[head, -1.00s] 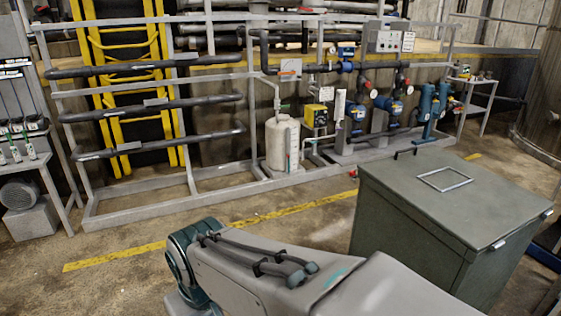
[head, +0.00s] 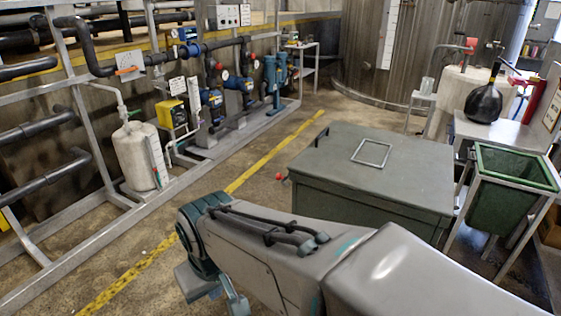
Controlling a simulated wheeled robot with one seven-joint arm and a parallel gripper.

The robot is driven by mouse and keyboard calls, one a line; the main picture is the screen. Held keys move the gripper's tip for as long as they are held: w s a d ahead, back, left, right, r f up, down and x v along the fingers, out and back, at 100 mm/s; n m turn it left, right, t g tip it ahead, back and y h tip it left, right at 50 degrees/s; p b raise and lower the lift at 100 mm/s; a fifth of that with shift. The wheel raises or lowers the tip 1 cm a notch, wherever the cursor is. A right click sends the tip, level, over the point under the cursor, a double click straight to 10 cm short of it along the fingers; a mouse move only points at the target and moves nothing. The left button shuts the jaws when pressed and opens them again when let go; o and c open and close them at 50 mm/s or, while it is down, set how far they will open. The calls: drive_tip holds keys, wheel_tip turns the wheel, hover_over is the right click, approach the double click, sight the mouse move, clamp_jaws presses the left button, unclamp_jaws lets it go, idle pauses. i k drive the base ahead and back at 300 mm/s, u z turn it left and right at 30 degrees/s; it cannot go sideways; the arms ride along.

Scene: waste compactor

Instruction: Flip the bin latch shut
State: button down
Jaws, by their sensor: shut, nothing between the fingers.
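A grey-green lidded bin (head: 310,185) stands in the middle right, beyond my arm. Its lid (head: 410,170) looks shut and carries a rectangular metal frame handle (head: 371,153). A small black fitting (head: 320,138) rises at the lid's far left corner. My arm reaches from the lower right to the left, in front of the bin.
A green open-topped bin (head: 500,190) hangs in a metal frame at right, beside a bench with a black flask (head: 484,100). A pipe rack with a white tank (head: 138,155) lines the left. Floor with a yellow line (head: 245,178) is clear between.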

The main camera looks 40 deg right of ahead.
sight(279, 176)
drive_tip(key=z, duration=0.7)
drive_tip(key=i, duration=0.65)
drive_tip(key=z, duration=1.75)
drive_tip(key=i, duration=0.2)
drive_tip(key=u, duration=1.35)
